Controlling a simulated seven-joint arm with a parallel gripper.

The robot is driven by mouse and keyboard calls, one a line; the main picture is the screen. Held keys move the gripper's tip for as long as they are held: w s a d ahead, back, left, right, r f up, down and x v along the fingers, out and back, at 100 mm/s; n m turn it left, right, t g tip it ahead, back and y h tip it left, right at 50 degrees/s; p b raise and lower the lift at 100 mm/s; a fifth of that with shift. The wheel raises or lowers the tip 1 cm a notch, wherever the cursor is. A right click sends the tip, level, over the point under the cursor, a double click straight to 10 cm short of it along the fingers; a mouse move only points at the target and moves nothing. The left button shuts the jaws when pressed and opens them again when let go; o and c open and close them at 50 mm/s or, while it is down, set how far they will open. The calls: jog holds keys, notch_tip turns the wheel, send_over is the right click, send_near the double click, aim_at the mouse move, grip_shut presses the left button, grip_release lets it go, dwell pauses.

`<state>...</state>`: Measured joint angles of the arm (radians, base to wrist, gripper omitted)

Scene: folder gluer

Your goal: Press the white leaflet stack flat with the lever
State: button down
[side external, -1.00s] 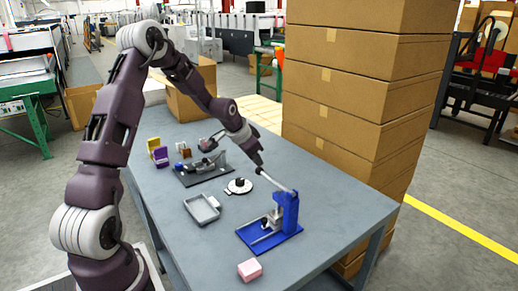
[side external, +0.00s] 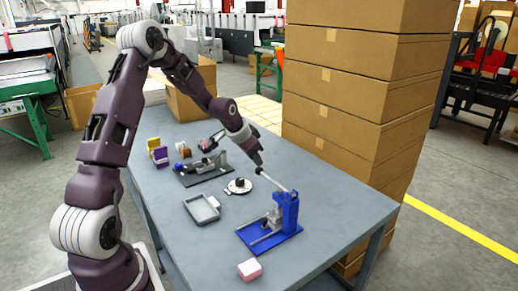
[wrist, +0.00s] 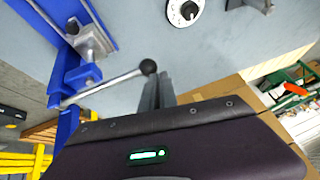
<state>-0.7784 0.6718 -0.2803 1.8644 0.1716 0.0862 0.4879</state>
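The blue press (side external: 289,212) stands on the table's near right part, and its left part shows at the upper left of the wrist view (wrist: 65,80). Its metal lever (side external: 275,182) slants up and left from the frame; in the wrist view the lever (wrist: 105,86) ends in a black ball knob (wrist: 148,66). My gripper (wrist: 157,82) has its fingers close together, with the tips right beside the knob; I cannot tell whether they touch it. In the side view my gripper (side external: 259,168) is at the lever's raised end. I cannot make out the white leaflet stack.
A grey tray (side external: 203,209) and a round black-and-white piece (side external: 239,186) lie left of the press. A dark fixture (side external: 203,168) stands farther back. Tall stacked cartons (side external: 350,100) rise behind the table.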

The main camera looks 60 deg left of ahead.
jog(key=shift+s+f, duration=0.35)
jog(key=shift+f, duration=0.05)
jog(key=r, duration=0.1)
jog(key=w+r, duration=0.1)
jog(key=r, duration=0.2)
jog(key=shift+w+a, duration=0.15)
jog(key=shift+a, duration=0.1)
jog(key=a+v, duration=0.1)
jog(key=v, duration=0.9)
jog(key=shift+w+a+r, duration=0.25)
jog(key=shift+a+r, duration=0.15)
jog(key=shift+a, duration=0.2)
jog(key=s+d+r, duration=0.3)
jog(key=s+d, duration=0.2)
jog(key=d, duration=0.4)
jog(key=s+d+r, duration=0.2)
jog(key=s+d, duration=0.3)
jog(key=d, duration=0.3)
jog(key=s+d+h, duration=0.1)
jog(key=s+d, duration=0.4)
jog(key=s, duration=0.3)
jog(key=s+d, duration=0.5)
jog(key=s, duration=0.4)
jog(key=shift+s+f+n+g+h, duration=0.3)
jog(key=shift+s+f+h, duration=0.05)
jog(key=shift+f+h, duration=0.05)
